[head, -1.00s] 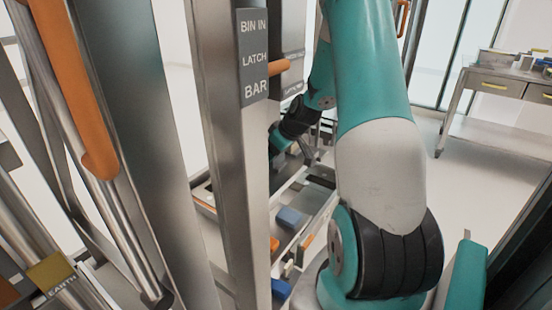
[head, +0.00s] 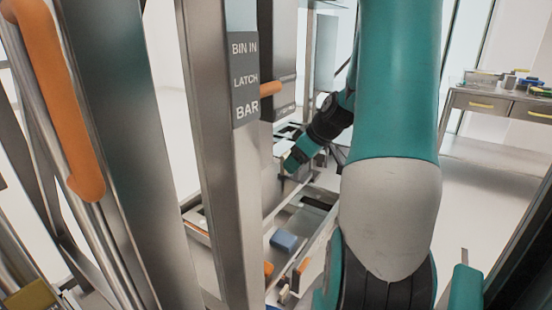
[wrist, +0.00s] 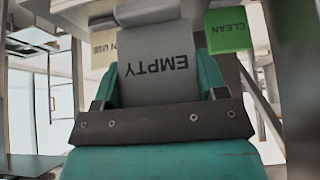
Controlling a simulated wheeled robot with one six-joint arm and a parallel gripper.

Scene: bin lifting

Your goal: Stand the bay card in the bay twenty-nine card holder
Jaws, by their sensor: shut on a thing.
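My gripper (wrist: 158,78) is shut on a grey card (wrist: 155,48) marked EMPTY, which reads upside down in the wrist view. The card stands between the two teal fingers, its far end near the top edge. A green card (wrist: 228,30) marked CLEAN is just beyond on the right. A cream card (wrist: 103,48), its lettering partly covered and ending in USE, is on the left. In the head view my gripper (head: 290,163) is small, beyond the steel post, and the card cannot be made out. I cannot make out a holder marked bay twenty-nine.
A steel post (head: 222,180) with a BIN IN LATCH BAR sign (head: 244,78) stands left of my arm. An orange handle (head: 58,100) is at the far left. A blue block (head: 284,241) lies on a low steel frame. A steel bench (head: 490,103) stands back right, with open floor before it.

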